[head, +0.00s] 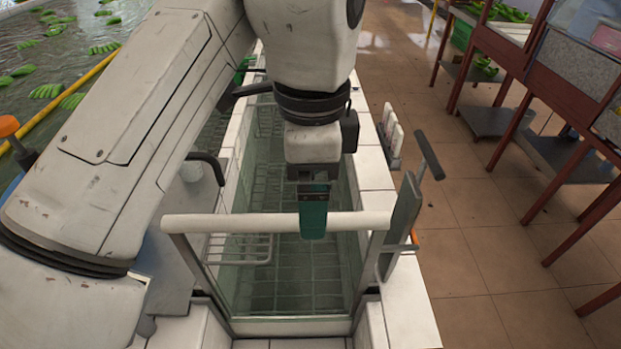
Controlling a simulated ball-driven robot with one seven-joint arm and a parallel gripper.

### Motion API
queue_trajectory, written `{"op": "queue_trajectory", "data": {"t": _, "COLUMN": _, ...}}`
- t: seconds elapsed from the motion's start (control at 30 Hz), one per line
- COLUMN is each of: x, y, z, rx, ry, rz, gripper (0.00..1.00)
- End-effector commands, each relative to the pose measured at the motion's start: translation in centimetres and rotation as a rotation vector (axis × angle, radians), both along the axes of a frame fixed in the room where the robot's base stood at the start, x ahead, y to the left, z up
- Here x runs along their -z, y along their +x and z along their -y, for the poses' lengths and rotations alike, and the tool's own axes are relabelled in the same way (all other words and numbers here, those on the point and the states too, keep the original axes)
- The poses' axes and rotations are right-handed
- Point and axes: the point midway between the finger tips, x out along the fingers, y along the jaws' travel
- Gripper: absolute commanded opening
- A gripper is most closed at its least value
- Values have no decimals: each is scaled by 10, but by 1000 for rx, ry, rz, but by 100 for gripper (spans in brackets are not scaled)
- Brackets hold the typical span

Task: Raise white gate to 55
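The white gate is a frame across the near end of a tiled channel, with a thick white top bar (250,222) and a clear panel below it. My gripper (313,212) points down at the bar, right of its middle. One teal finger hangs in front of the bar and covers a short piece of it. The other finger is hidden, so I cannot tell whether the gripper is closed on the bar. A grey upright plate (401,225) with a dark-handled lever (430,155) stands at the gate's right end. No number or scale is readable.
The channel's white tiled walls (374,168) run along both sides. A wire rack (240,250) shows inside. A pool with green bananas (45,90) lies at the far left. Brown-legged tables (560,90) stand on the right; the tiled floor (470,240) between is clear.

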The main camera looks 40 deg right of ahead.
Motion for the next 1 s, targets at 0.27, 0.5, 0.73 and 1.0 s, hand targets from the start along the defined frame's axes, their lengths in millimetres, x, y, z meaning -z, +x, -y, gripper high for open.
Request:
{"op": "queue_trajectory", "data": {"t": 0.27, "x": 42, "y": 0, "z": 0, "rx": 0, "ry": -2, "rz": -1, "gripper": 100}}
{"op": "queue_trajectory", "data": {"t": 0.5, "x": 68, "y": 0, "z": 0, "rx": 0, "ry": -1, "rz": -1, "gripper": 100}}
{"op": "queue_trajectory", "data": {"t": 0.73, "x": 73, "y": 0, "z": 0, "rx": 0, "ry": 0, "rz": 0, "gripper": 100}}
{"op": "queue_trajectory", "data": {"t": 1.0, "x": 73, "y": 0, "z": 0, "rx": 0, "ry": 0, "rz": 0, "gripper": 89}}
